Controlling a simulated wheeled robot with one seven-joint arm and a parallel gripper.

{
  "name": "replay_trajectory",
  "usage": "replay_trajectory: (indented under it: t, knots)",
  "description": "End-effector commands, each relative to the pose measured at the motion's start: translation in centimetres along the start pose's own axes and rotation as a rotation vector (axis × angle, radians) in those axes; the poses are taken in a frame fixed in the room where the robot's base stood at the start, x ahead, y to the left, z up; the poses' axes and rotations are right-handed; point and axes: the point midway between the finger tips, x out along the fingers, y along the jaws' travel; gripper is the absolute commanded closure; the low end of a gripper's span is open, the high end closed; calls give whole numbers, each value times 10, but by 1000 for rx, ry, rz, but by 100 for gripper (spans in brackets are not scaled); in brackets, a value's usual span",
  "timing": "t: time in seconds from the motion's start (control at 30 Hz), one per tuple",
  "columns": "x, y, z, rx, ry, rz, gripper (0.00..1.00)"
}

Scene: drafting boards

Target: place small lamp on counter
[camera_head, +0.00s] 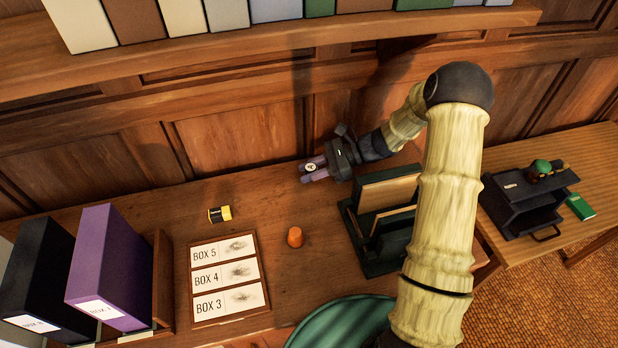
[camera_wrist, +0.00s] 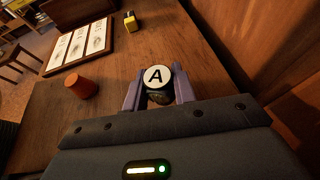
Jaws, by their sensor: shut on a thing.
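My gripper (camera_head: 314,170) is over the far part of the wooden counter (camera_head: 165,208), near the panelled wall. Its purple fingers are shut on a small dark round thing with a white top marked "A" (camera_wrist: 158,76). This thing also shows small between the fingers in the head view (camera_head: 311,167). Its lower part is mostly hidden, and I cannot tell whether it touches the counter. I cannot make out a clear lamp shape in either view.
An orange cup-like thing (camera_head: 295,237), a yellow-black block (camera_head: 220,214) and a framed box-label board (camera_head: 226,277) stand or lie on the counter. A dark green file rack (camera_head: 352,226) is right of my gripper. Bare wood lies between gripper and block.

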Motion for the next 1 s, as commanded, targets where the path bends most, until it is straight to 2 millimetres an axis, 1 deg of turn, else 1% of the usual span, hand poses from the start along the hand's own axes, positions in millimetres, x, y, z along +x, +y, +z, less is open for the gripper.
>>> replay_trajectory:
  t: [0.27,0.37,0.5,0.57,0.93,0.97,1.0]
  knots:
    - [0,0,-2,0,0,-1,96]
    - [4,0,-11,3,-1,1,96]
    - [12,0,-28,3,-1,1,96]
    - [14,0,-33,3,-1,0,96]
    - [15,0,-37,0,0,-1,96]
    - [15,0,-37,0,0,0,69]
    - [15,0,-37,0,0,0,62]
